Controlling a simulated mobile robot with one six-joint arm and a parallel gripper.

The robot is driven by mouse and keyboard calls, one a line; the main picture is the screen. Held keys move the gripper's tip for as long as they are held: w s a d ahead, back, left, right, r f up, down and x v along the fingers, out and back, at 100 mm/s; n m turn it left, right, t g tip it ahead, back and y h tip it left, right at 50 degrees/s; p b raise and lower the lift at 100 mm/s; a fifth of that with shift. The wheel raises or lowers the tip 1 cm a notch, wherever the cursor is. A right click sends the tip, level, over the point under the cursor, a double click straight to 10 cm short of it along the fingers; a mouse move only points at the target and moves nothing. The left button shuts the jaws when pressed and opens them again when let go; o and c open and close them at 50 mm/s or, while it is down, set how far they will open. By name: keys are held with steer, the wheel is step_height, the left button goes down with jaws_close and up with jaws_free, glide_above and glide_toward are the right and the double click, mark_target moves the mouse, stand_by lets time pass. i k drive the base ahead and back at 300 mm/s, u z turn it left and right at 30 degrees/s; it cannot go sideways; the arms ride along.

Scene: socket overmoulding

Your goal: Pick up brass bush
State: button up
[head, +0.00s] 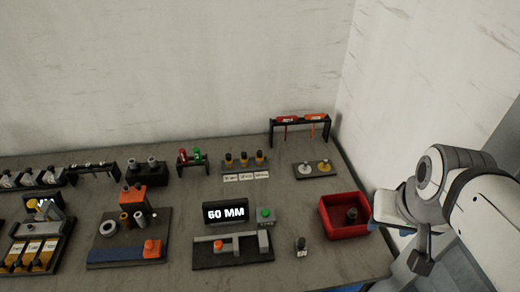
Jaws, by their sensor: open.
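Two small yellow-brass cylinders stand on a dark board at the left of the table: a darker one (124,220) and a brighter one (139,217). They look like the brass bush, but I cannot tell which one it is. A grey ring (109,227) is beside them, and an orange block (131,199) with two dark knobs is behind. My gripper (421,263) hangs below my wrist at the far right, dark and small in view. It is open, with nothing seen in it, and far from the brass cylinders.
A red tray (344,229) holding a dark part stands at the right. A "60 MM" display (226,212) stands behind a grey-and-orange fixture (232,249). A rack of gold-topped parts (245,163) stands at the back. Bare table (330,262) shows at the front right.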

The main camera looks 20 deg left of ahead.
mark_target(259, 157)
steer(key=z, duration=0.15)
steer(key=k, duration=0.5)
steer(key=u, duration=0.85)
steer(key=i, duration=0.75)
steer(key=u, duration=0.25)
